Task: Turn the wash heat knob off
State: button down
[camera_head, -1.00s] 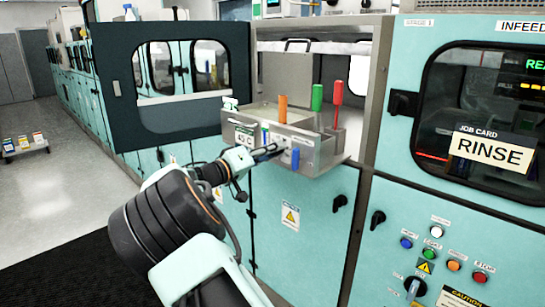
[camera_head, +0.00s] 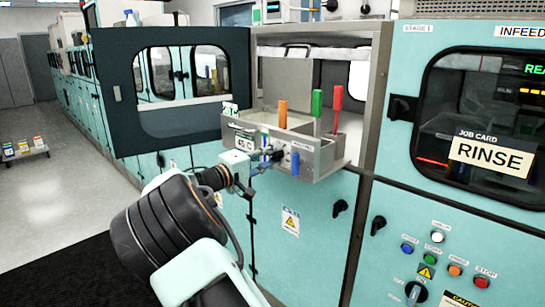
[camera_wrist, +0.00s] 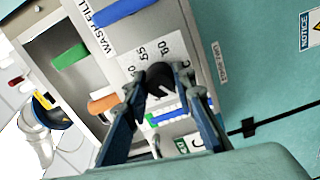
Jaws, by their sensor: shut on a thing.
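The wash heat knob (camera_wrist: 160,77) is black and round with a pale pointer mark, on a scale plate with numbers in the wrist view. It sits on the front of an open steel tank unit (camera_head: 325,160). My gripper (camera_wrist: 165,92) has one finger on each side of the knob and is shut on it. In the head view my gripper (camera_head: 268,155) reaches the front panel from the left. The knob is small and mostly hidden there. A small display (camera_head: 243,141) on the panel reads 45 C.
A blue lever (camera_wrist: 122,10) labelled WASH FILL is beside the knob plate. Orange (camera_head: 282,113), green (camera_head: 317,103) and red (camera_head: 337,97) handles stand up from the tank. A dark windowed door (camera_head: 175,85) stands open at left.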

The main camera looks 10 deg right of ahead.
dwell(0.3)
jog(key=c, duration=1.6)
grip_release()
jog(key=shift+a, duration=0.1)
jog(key=v, duration=1.2)
